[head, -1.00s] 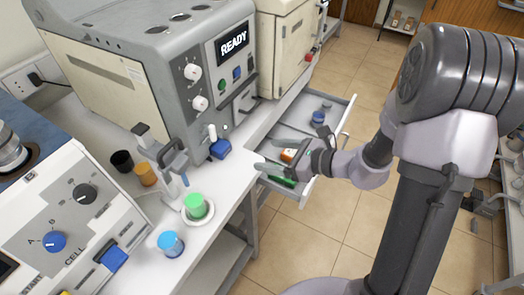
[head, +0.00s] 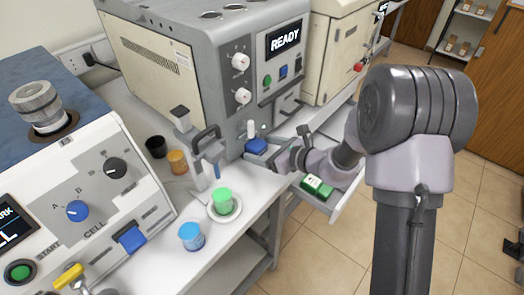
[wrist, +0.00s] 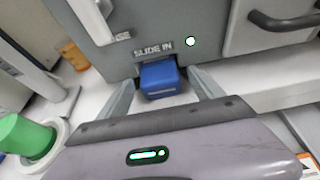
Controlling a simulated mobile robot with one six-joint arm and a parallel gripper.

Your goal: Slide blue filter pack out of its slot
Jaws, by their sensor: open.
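The blue filter pack (head: 257,146) juts from a slot low on the front of the grey machine showing READY. In the wrist view the blue pack (wrist: 160,78) sits under a SLIDE IN label, its back end inside the dark slot. My gripper (wrist: 163,92) is open, with one finger on each side of the pack and visible gaps between them. In the head view my gripper (head: 263,157) is at the pack, partly overlapping it. The part of the pack inside the slot is hidden.
A green-topped cup on a white dish (head: 223,203), a blue-topped cup (head: 191,236) and a lever stand (head: 200,160) are on the bench to the left. An open drawer (head: 345,200) with a green box (head: 316,186) lies below my arm. A drawer handle (wrist: 285,20) is right of the slot.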

